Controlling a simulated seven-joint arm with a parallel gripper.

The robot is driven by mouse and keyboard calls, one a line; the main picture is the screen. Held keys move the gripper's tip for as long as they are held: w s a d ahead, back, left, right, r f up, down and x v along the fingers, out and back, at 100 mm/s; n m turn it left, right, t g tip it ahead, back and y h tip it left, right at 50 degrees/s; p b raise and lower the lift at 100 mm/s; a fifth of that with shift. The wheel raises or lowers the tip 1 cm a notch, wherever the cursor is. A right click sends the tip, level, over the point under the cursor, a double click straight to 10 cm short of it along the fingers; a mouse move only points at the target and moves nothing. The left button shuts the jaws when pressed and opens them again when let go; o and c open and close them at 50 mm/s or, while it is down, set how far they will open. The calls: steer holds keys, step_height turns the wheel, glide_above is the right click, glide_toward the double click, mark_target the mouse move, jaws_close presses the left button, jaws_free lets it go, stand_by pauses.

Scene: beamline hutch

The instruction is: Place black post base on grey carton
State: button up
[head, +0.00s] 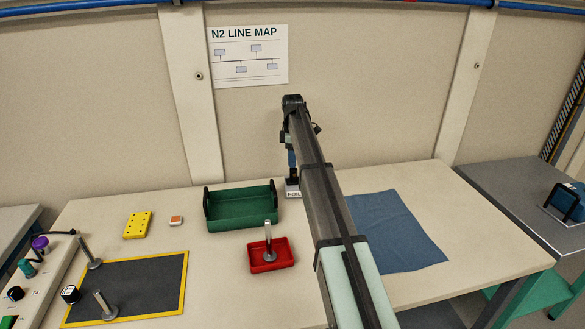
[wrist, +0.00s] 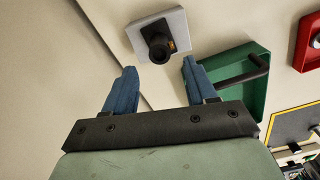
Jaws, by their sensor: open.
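The black post base (wrist: 157,42) stands on top of the grey carton (wrist: 177,20) in the wrist view, apparently resting on it. In the head view the carton (head: 293,195), with a dark-lettered label, sits on the table behind my arm, and the black base (head: 293,176) shows small above it. My gripper (wrist: 160,66) is open, its two blue fingers apart and empty, with the base just beyond the fingertips. In the head view my gripper (head: 292,160) is right above the base, partly hidden by my arm.
A green tray (head: 243,223) with black handles is left of the carton. A red tray (head: 287,258) holds a metal post. A blue cloth (head: 395,230) lies right. A yellow block (head: 138,225) and a yellow-edged dark mat (head: 140,280) with posts are left.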

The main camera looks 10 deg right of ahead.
mark_target(292, 169)
steer(key=shift+r, duration=2.2)
